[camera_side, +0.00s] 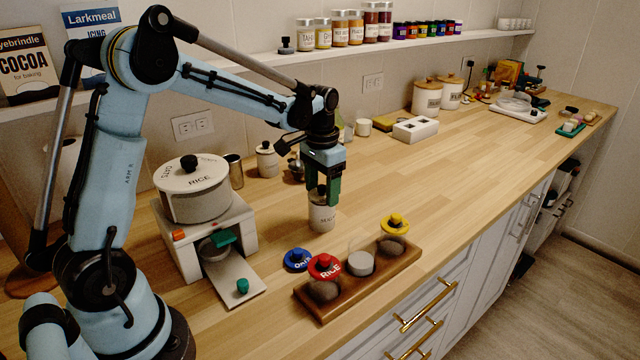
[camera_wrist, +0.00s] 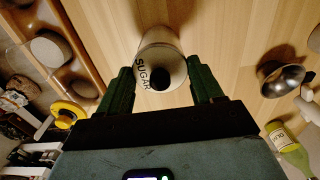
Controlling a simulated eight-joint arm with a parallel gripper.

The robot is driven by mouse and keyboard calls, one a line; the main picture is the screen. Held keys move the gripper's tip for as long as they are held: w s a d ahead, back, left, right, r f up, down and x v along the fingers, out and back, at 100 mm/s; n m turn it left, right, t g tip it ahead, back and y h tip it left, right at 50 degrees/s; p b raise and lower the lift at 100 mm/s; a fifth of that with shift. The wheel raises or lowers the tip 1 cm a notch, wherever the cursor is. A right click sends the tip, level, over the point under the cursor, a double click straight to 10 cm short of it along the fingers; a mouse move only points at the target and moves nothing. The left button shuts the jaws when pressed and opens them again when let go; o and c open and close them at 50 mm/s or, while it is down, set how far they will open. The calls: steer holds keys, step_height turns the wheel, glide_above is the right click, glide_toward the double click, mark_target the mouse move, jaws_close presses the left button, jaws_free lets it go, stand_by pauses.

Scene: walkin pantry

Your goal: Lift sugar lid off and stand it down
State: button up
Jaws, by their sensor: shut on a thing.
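The white sugar jar (camera_side: 322,218) stands upright on the wooden counter, right of the rice cooker-like dispenser. My gripper (camera_side: 324,192) is over its top, pointing down, with green fingers. In the wrist view the white sugar lid (camera_wrist: 157,68), lettered SUGAR with a black knob (camera_wrist: 160,77), sits between the two fingers (camera_wrist: 161,74), which are shut on it. The jar body (camera_wrist: 158,37) shows beyond the lid. The lid looks still on the jar; any gap is too small to tell. In the side view my fingers partly hide the lid.
A wooden tray (camera_side: 329,311) with jars and the red (camera_side: 324,266) and yellow (camera_side: 394,224) lids lies in front. A blue lid (camera_side: 297,260) rests beside it. The dispenser (camera_side: 196,205) stands left. A metal bowl (camera_wrist: 283,77) is near the jar.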

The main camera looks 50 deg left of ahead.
mark_target(322, 186)
steer(key=shift+r, duration=0.4)
step_height(322, 186, up, 2)
steer(key=shift+r, duration=0.25)
steer(key=s+d+r, duration=0.3)
steer(key=d+r, duration=0.7)
steer(key=d, duration=0.1)
steer(key=shift+s, duration=0.3)
steer(key=shift+r, duration=0.1)
